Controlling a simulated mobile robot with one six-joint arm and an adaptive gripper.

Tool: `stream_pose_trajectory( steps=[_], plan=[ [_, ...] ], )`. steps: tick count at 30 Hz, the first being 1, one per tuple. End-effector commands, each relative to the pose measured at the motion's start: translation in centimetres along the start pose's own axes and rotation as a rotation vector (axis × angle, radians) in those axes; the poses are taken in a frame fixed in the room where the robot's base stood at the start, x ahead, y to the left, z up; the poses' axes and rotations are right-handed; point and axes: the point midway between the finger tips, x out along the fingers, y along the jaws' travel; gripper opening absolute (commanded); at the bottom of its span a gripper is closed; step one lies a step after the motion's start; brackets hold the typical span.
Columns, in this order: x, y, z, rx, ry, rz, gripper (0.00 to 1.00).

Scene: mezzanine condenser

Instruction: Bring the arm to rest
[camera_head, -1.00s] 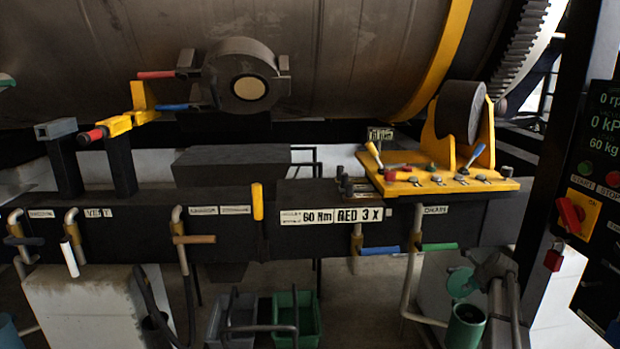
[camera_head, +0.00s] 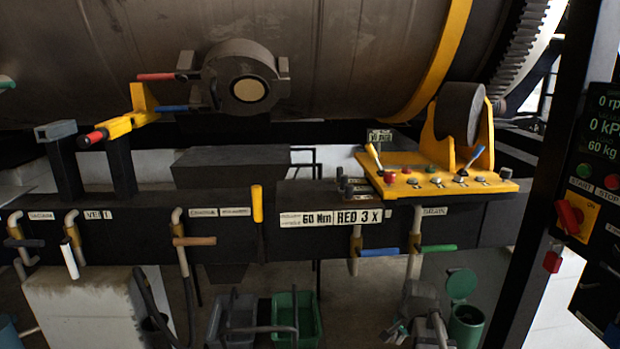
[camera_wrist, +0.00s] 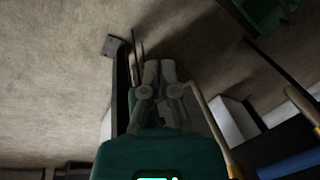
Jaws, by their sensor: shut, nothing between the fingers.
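My gripper (camera_wrist: 160,66) shows in the wrist view with its two grey fingers together and nothing between them. Its teal body fills the bottom middle of that view. The fingers point at a pale, stained floor. In the head view my grey arm (camera_head: 422,302) is low at the right of centre, below the green-handled valve, and is cut off by the bottom edge.
A black beam carries several valve handles and a yellow panel (camera_head: 440,187) below the large drum (camera_head: 330,60). A green bin (camera_head: 465,330) stands right of my arm. Grey (camera_head: 215,330) and green (camera_head: 281,322) crates are at left. A control panel (camera_head: 590,210) stands far right.

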Motion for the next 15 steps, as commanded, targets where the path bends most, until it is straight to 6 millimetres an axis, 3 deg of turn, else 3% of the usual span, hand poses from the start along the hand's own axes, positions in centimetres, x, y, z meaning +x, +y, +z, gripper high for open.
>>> stream_pose_trajectory(
  steps=[1, 6, 10, 15],
  plan=[
    [-0.2, 0.5, 2.0, -0.086, -0.007, 0.020, 0.00],
    [-0.5, 1.6, 6.9, -0.391, -0.041, 0.086, 0.00],
    [-0.8, 2.5, 10.0, -0.602, -0.072, 0.129, 0.00],
    [-1.1, 3.5, 12.5, -0.791, -0.104, 0.165, 0.00]
  ],
)
